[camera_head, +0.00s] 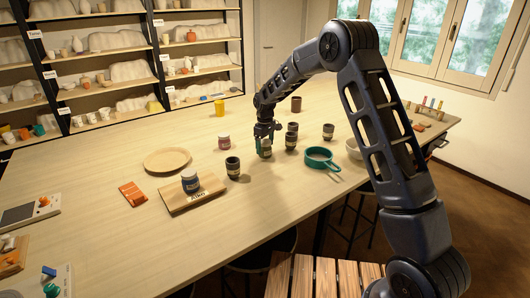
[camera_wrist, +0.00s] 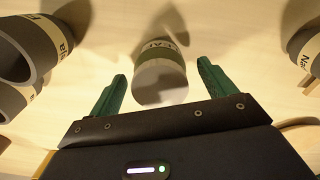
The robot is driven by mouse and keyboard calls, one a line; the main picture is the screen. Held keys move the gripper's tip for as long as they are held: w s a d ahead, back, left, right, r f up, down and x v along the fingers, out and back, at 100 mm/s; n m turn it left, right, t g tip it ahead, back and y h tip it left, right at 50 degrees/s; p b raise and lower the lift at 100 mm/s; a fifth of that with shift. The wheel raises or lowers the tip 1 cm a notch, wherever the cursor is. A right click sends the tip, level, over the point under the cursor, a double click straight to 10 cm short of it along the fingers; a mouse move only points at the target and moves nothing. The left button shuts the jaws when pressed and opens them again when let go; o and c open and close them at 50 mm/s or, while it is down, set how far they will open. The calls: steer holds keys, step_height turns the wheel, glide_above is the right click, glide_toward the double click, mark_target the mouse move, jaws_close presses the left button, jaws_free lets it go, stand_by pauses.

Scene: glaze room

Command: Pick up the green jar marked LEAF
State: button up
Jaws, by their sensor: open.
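A small jar with a pale band (camera_head: 265,150) stands on the table right under my gripper in the head view. In the wrist view the jar (camera_wrist: 160,80) stands ahead of and between the two green fingers, its pale grey round end toward me. Its band carries dark letters that I can read only in part.
Dark cups with pale bands stand close by, including one at the left (camera_wrist: 25,50) and one at the right (camera_wrist: 305,45) of the wrist view. A teal pan (camera_head: 319,158) is right of the jar. A red-lidded jar (camera_head: 224,142) and a board (camera_head: 192,193) are left.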

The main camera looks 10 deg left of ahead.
step_height(320, 180, down, 2)
steer(key=shift+f, duration=0.1)
steer(key=c, duration=1.2)
